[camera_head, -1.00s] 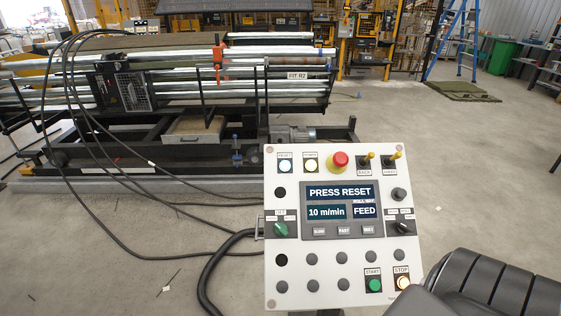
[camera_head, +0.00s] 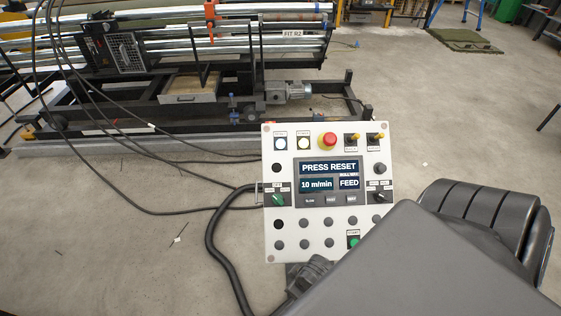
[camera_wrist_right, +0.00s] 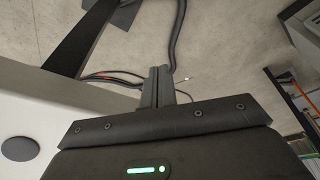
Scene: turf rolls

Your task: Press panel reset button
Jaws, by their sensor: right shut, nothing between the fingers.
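The control panel (camera_head: 286,255) stands upright in the middle of the head view. Its screen (camera_head: 329,176) reads "PRESS RESET", "10 m/min" and "FEED". The reset button (camera_head: 280,144) is a pale, lit round button under its label at the panel's top left. My left gripper is not in view.
Beside the reset button are a second pale button (camera_head: 304,144) and a red emergency stop (camera_head: 327,140). A green start button (camera_head: 353,242) sits low on the panel. A black cable (camera_head: 215,245) runs at its left. The roll machine (camera_head: 190,95) stands behind; open floor lies right.

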